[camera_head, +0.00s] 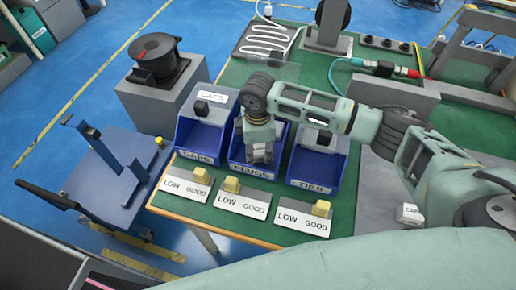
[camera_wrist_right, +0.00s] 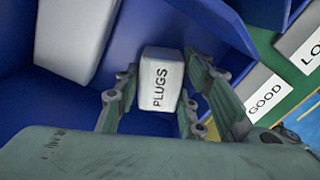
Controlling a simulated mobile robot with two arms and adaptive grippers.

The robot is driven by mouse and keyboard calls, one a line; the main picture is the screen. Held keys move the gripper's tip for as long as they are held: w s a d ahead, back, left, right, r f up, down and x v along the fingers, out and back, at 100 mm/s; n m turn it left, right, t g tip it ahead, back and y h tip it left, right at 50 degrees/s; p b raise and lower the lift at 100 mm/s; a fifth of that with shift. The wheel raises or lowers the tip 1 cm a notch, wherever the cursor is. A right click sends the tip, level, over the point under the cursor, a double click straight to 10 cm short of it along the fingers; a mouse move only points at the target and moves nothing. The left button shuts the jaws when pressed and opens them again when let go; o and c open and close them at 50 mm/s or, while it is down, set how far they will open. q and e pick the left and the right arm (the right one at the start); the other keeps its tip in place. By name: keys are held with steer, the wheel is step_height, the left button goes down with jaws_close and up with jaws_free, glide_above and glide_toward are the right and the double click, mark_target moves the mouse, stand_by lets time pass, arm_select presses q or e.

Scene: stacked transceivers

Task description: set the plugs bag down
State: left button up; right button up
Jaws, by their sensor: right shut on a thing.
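The plugs bag (camera_wrist_right: 160,80) is a small white block with PLUGS printed on it, seen in the right wrist view. My right gripper (camera_wrist_right: 158,105) is shut on it, with a finger on each side. In the head view my right gripper (camera_head: 259,152) points down inside the middle blue bin, labelled PLUGS (camera_head: 252,171), and hides the bag there. The wrist view shows blue bin walls around the bag; I cannot tell whether the bag touches the bin floor. My left gripper is not in view.
The CAPS bin (camera_head: 200,158) stands left of the middle bin and the TIES bin (camera_head: 313,186) right. LOW GOOD cards (camera_head: 243,204) with yellow markers lie in front. A small white labelled block (camera_head: 409,214) sits at the right. A grey pale plate (camera_wrist_right: 75,40) shows beside the bag.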

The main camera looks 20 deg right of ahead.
mark_target(258, 149)
steer(key=o, duration=0.9)
steer(key=shift+f, duration=0.1)
step_height(258, 149, up, 12)
steer(key=shift+r+b, duration=0.15)
steer(key=shift+b, duration=0.3)
